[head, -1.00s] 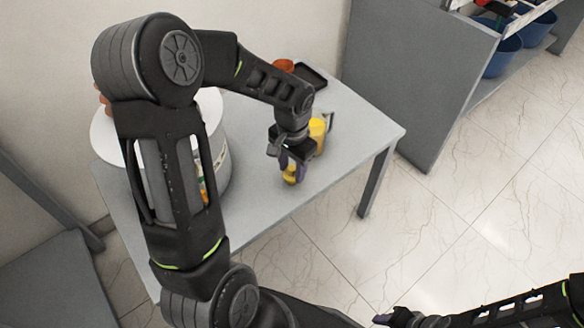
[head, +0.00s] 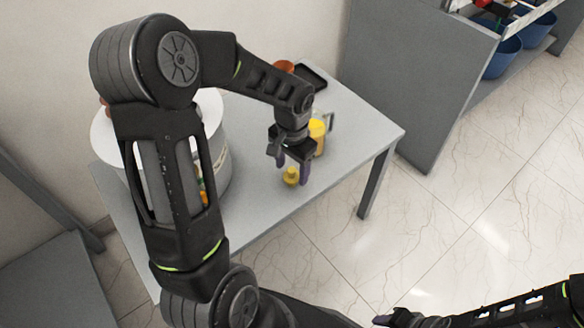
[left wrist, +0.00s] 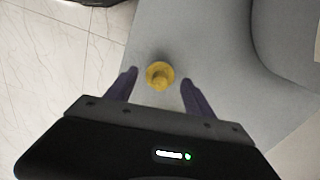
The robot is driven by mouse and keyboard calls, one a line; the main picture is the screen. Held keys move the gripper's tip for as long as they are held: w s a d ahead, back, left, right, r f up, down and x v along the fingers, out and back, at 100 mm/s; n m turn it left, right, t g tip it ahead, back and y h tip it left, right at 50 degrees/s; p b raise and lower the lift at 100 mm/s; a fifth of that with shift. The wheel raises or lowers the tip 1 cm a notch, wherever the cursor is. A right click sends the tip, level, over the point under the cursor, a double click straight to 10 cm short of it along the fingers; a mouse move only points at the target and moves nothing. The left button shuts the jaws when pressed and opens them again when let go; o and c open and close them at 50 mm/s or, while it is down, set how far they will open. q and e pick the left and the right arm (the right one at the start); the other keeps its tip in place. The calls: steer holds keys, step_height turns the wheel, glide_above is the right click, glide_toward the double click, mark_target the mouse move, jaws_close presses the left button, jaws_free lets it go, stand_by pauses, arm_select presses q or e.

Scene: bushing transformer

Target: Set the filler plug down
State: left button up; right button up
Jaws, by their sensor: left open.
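The yellow filler plug (head: 291,176) stands on the grey table (head: 345,150) near its front edge. In the left wrist view the plug (left wrist: 160,75) shows as a round flange with a knob, between and just beyond the fingertips. My left gripper (head: 293,174) is open, its purple fingers on either side of the plug and apart from it. The left wrist view shows a gap between each finger (left wrist: 160,85) and the plug. My right gripper (head: 384,320) shows only in part at the bottom edge, and its jaws are unclear.
A large pale cylindrical tank (head: 222,150) stands on the table at the left, partly behind my left arm. A yellow container (head: 318,136) stands just behind the gripper. A black tray (head: 312,76) lies at the back. The table's right side is clear.

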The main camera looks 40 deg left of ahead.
mark_target(293, 170)
arm_select(q)
step_height(293, 170, up, 12)
steer(key=p, duration=0.2)
steer(key=shift+d+f, duration=0.15)
stand_by(0.6)
steer(key=s+d+f+h, duration=0.3)
steer(key=d+f, duration=1.3)
steer(key=f, duration=0.3)
steer(key=s+d+f+n+h, duration=0.1)
steer(key=s+d+f+n, duration=0.2)
steer(key=s+d+f, duration=0.5)
steer(key=s+f, duration=0.2)
steer(key=s, duration=0.2)
steer(key=shift+d+f+t, duration=0.2)
steer(key=shift+f+t, duration=0.15)
steer(key=shift+t, duration=0.05)
